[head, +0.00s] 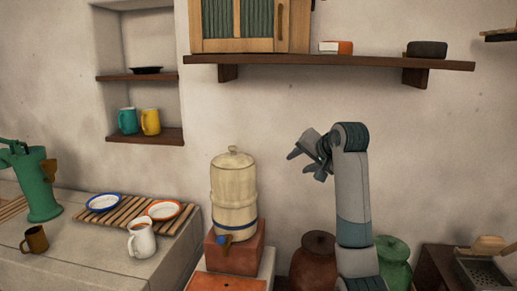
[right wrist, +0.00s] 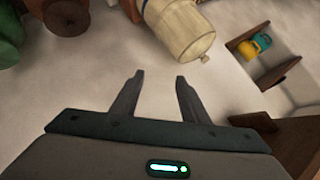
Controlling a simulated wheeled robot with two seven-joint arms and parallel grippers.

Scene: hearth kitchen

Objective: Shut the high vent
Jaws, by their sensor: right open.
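I cannot make out a high vent in either view. My right gripper (head: 304,162) is raised in front of the bare wall, right of the cream water crock and below the wooden shelf, with its fingers pointing left. In the right wrist view the two fingers of this gripper (right wrist: 160,79) are apart with nothing between them. My left gripper is not in view.
A wooden cabinet with green panels (head: 238,22) stands on the wall shelf (head: 330,61), beside a red and white box (head: 336,47) and a dark block (head: 427,49). The cream crock (head: 233,190) stands below. The wall between is bare.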

